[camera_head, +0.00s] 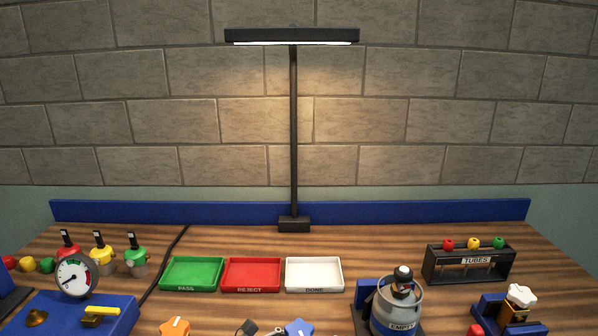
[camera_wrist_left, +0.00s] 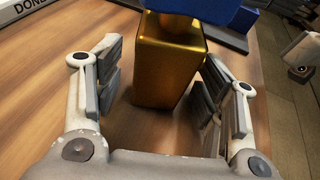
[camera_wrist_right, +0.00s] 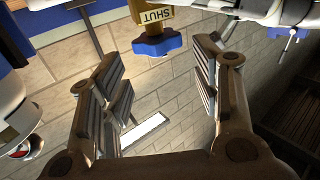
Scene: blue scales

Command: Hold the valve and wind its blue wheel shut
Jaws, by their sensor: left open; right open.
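The valve has a brass body (camera_wrist_left: 170,65) with a blue part above it, cut off by the top edge of the left wrist view. My left gripper (camera_wrist_left: 158,68) is open, with its fingers on either side of the brass body. In the head view a blue lobed wheel (camera_head: 299,328) is cut off at the bottom edge; neither gripper shows there.
Green (camera_head: 192,274), red (camera_head: 252,275) and white (camera_head: 315,275) trays stand mid-bench before a lamp (camera_head: 293,150). A gauge stand (camera_head: 75,277) is at left. A grey EMPTY canister (camera_head: 398,310) and tube rack (camera_head: 470,264) are at right. An orange knob (camera_head: 174,327) is in front.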

